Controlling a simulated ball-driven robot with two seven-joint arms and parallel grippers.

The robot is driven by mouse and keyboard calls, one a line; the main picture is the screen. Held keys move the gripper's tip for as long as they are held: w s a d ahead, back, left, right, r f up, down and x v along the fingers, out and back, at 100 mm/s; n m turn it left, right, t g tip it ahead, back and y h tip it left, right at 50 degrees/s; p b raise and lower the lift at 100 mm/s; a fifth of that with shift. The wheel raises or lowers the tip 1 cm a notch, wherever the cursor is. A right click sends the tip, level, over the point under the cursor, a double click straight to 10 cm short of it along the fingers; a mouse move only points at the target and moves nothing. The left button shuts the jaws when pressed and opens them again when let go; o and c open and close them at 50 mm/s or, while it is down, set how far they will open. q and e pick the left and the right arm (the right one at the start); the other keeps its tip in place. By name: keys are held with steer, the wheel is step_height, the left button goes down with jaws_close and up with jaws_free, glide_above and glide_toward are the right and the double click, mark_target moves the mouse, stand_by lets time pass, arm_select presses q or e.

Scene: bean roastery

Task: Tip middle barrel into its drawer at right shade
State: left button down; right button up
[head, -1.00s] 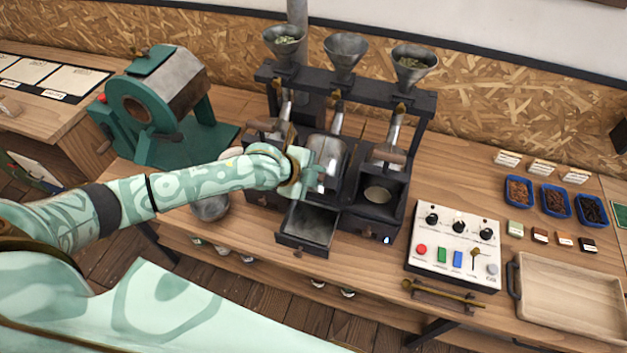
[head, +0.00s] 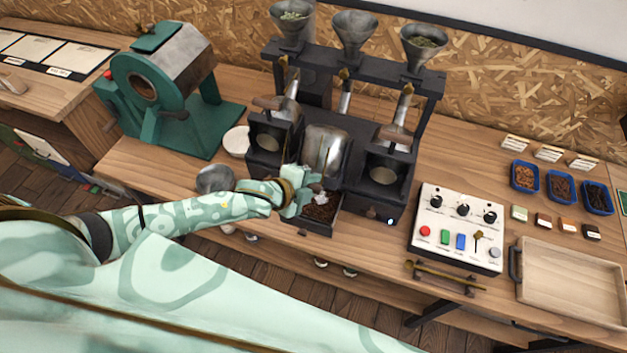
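The middle barrel (head: 328,150) is a shiny metal drum in the black three-bay roaster, tipped forward over its drawer. Its drawer (head: 304,232) is pulled out below it and holds dark brown beans (head: 321,208). My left gripper (head: 312,194) is at the lower front of the middle barrel, just above the drawer's left side. Its fingers and the barrel's handle are hard to make out, so I cannot tell whether it grips the handle. My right gripper is not in view.
Side barrels with wooden handles (head: 268,103) (head: 395,139) flank the middle one. A control box (head: 457,229) stands to the right. Blue sample trays (head: 525,176), colour chips (head: 519,213) and a wooden tray (head: 573,284) lie farther right. A green roaster (head: 163,85) stands at left.

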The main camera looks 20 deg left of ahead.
arm_select(q)
steer(key=c, duration=1.3)
jaws_free()
steer(key=shift+o, duration=0.2)
steer(key=v, duration=1.6)
